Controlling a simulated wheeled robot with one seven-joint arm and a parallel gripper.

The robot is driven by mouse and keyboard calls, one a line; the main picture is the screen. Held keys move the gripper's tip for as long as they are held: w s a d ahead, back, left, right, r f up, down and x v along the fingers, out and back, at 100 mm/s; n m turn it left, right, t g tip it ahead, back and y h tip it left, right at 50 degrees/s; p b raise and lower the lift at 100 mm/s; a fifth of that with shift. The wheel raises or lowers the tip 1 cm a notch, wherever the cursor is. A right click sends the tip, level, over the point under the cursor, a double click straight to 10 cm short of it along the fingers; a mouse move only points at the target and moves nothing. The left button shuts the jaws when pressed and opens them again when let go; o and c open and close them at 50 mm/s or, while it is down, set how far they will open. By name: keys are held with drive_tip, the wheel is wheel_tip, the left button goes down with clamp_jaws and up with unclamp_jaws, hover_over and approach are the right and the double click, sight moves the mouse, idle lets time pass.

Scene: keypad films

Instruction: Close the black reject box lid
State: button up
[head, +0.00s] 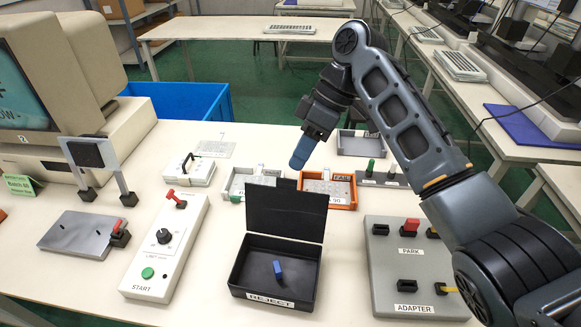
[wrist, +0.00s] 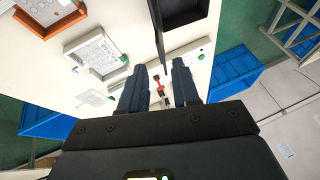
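The black reject box (head: 237,275) stands at the front middle of the table, labelled REJECT. Its lid (head: 287,212) is open and stands roughly upright at the back edge. A small blue piece (head: 278,271) lies inside the box. My gripper (head: 300,158) is in the air above and behind the lid, apart from it. In the wrist view my gripper (wrist: 161,85) has a clear gap between its two dark fingers and holds nothing. That view also shows a black box (wrist: 184,10) at the top, with the lid seen nearly edge-on (wrist: 158,38).
An orange tray (head: 342,205) and a grey tray (head: 234,185) sit behind the box. A grey panel labelled PARK and ADAPTER (head: 382,262) lies to the right, and a white START panel (head: 150,280) to the left. A blue crate (head: 195,99) stands beyond the table.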

drive_tip(key=x, duration=0.5)
drive_tip(key=shift+a+f+p, duration=0.15)
drive_tip(key=shift+f+p, duration=0.05)
drive_tip(key=shift+p, duration=0.1)
drive_tip(key=shift+c, duration=0.3)
clamp_jaws()
idle(0.8)
